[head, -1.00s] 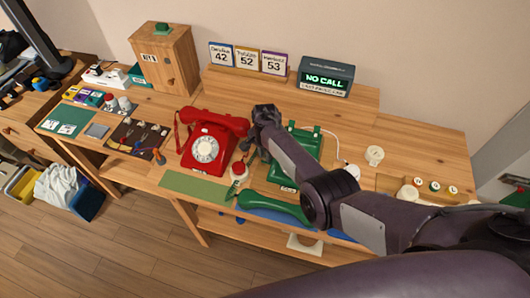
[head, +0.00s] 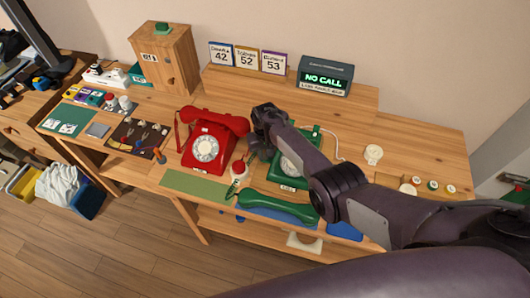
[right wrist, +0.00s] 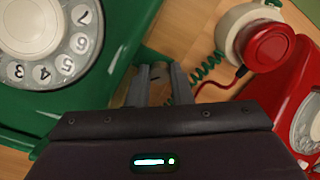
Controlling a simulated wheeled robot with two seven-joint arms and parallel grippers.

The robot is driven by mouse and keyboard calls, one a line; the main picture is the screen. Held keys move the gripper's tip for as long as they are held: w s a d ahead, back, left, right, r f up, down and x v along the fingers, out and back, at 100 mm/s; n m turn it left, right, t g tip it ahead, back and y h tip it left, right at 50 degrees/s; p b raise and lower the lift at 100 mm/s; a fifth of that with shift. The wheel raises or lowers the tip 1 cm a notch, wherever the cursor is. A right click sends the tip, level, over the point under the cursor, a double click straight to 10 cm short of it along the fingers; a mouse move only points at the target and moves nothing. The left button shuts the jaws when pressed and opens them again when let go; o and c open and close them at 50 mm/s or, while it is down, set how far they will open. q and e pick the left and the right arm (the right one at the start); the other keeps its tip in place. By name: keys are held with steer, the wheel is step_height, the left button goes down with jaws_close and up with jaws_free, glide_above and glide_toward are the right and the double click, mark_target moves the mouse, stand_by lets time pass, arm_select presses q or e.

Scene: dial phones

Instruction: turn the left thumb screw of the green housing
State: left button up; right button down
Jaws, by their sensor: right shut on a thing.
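The green housing is the body of the green dial phone (head: 291,167), which stands on the table, partly covered by my right arm. Its pale dial also shows in the right wrist view (right wrist: 38,28). My right gripper (head: 256,152) is at the left side of this housing. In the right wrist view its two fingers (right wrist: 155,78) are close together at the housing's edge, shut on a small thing. The fingers hide the left thumb screw, so its turn cannot be seen. The green handset (head: 278,208) lies in front of the phone. My left gripper is not in view.
The red dial phone (head: 207,143) stands just left of my gripper. A cream part with a red cap (right wrist: 265,47) lies close by, between the phones. A green mat (head: 197,185) is at the front edge. A sign reading NO CALL (head: 325,77) stands behind.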

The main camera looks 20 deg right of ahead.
steer(key=n, duration=0.3)
steer(key=shift+w+r+n, duration=0.1)
steer(key=shift+n, duration=2.3)
steer(key=c, duration=1.3)
jaws_free()
steer(key=shift+r, duration=0.4)
step_height(320, 180, up, 7)
steer(key=shift+f+p, duration=0.1)
steer(key=shift+p, duration=0.25)
